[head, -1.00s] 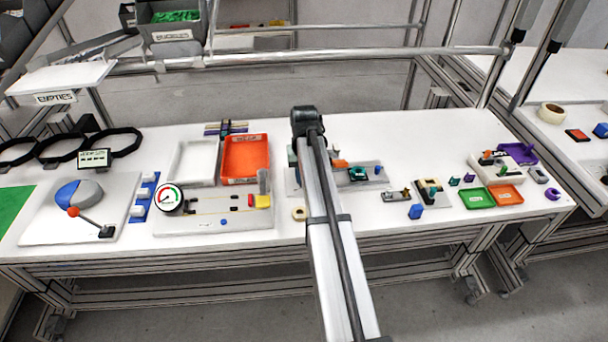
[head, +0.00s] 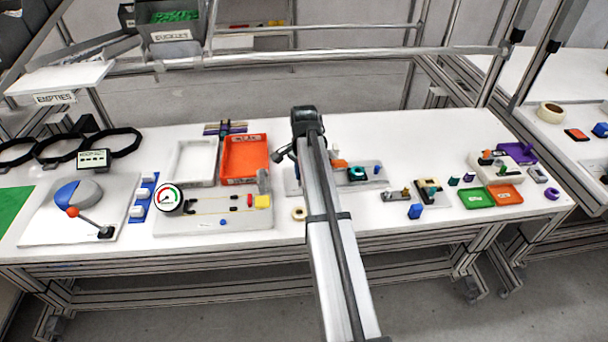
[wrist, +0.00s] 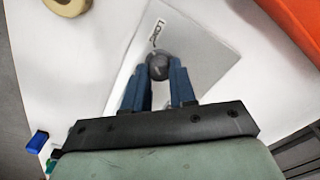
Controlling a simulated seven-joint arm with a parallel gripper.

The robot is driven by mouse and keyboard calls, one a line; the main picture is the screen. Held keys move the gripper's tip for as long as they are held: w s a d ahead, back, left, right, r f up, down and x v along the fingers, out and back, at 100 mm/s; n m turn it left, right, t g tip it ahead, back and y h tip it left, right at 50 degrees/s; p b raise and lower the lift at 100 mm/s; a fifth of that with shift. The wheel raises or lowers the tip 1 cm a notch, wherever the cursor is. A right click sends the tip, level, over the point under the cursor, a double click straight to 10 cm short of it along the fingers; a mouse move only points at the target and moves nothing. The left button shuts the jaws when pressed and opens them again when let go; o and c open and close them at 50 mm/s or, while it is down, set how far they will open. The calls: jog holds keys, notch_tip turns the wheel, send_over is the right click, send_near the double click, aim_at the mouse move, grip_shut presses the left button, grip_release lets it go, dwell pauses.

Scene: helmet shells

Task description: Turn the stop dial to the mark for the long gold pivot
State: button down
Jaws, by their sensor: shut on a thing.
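In the wrist view, the stop dial is a dark grey round knob (wrist: 158,60) on a light grey plate (wrist: 196,58). My gripper (wrist: 158,76) has its blue fingers shut on the knob, one on each side. A white label (wrist: 160,27) lies just beyond the knob; it seems to begin "LO", and the rest is hard to read. A short dark mark sits between label and knob. I cannot tell exactly where the dial points. In the head view my arm covers the dial. Thin gold-coloured rods (head: 215,199) lie on a grey board, left of my arm; which is the long pivot is unclear.
An orange tray (head: 245,157) and a white tray (head: 192,162) stand left of my arm. A round gauge (head: 168,199) stands at the grey board's left.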

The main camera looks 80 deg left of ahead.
jog(key=shift+m, duration=0.8)
jog(key=c, duration=0.9)
grip_release()
notch_tip(320, 180, up, 14)
jog(key=shift+f, duration=0.1)
